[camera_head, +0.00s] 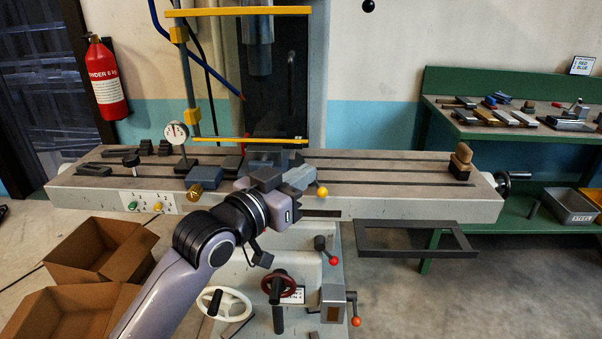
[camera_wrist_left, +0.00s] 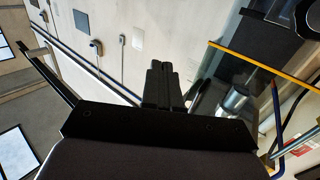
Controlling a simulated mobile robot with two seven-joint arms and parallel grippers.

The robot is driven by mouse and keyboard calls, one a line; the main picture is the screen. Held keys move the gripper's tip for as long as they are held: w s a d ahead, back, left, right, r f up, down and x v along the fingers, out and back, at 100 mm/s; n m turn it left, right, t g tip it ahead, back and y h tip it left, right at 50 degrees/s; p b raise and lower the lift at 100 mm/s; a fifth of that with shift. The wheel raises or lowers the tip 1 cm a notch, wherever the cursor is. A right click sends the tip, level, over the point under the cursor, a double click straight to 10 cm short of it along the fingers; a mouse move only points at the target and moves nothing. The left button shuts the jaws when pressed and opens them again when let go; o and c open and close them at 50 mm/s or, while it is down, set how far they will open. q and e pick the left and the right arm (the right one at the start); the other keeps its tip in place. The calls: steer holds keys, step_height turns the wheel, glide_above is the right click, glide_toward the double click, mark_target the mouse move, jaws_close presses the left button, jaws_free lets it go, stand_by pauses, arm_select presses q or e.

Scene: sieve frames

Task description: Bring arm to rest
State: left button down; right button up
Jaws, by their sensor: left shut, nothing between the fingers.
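My left arm comes in from the lower left in the head view. Its gripper (camera_head: 266,172) is over the milling machine's slotted table (camera_head: 400,190), in front of the spindle. In the left wrist view the two dark fingers (camera_wrist_left: 160,66) are together with nothing between them, and the wall shows beyond them. I cannot tell the exact gap between the gripper and the table. My right gripper is not in view.
A blue-grey vise block (camera_head: 205,177) and a dial gauge (camera_head: 176,132) stand near the gripper. The yellow guard (camera_head: 240,11) is behind. Cardboard boxes (camera_head: 100,250) are at lower left. A dark rectangular frame (camera_head: 465,241) is right of centre. A green workbench (camera_head: 440,85) stands at right.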

arm_select(q)
steer(key=s+a+f+n+y, duration=0.1)
steer(key=s+a+f+y, duration=0.15)
steer(key=f, duration=0.45)
steer(key=s+a+f+n+y, duration=0.1)
steer(key=s+a+f+n, duration=0.1)
steer(key=a+f, duration=0.35)
steer(key=s+a+f+n+y, duration=0.1)
steer(key=s+f, duration=0.2)
steer(key=f, duration=0.5)
steer(key=s+a+f+g+y, duration=0.2)
steer(key=s+a+f, duration=0.3)
steer(key=s+f, duration=0.3)
steer(key=s+a+f+n+g+y, duration=0.1)
steer(key=s+a+f+y, duration=0.1)
steer(key=s+a+f, duration=0.4)
steer(key=s+f, duration=0.2)
steer(key=s, duration=0.2)
steer(key=shift+s+g, duration=0.35)
steer(key=shift+g, duration=0.05)
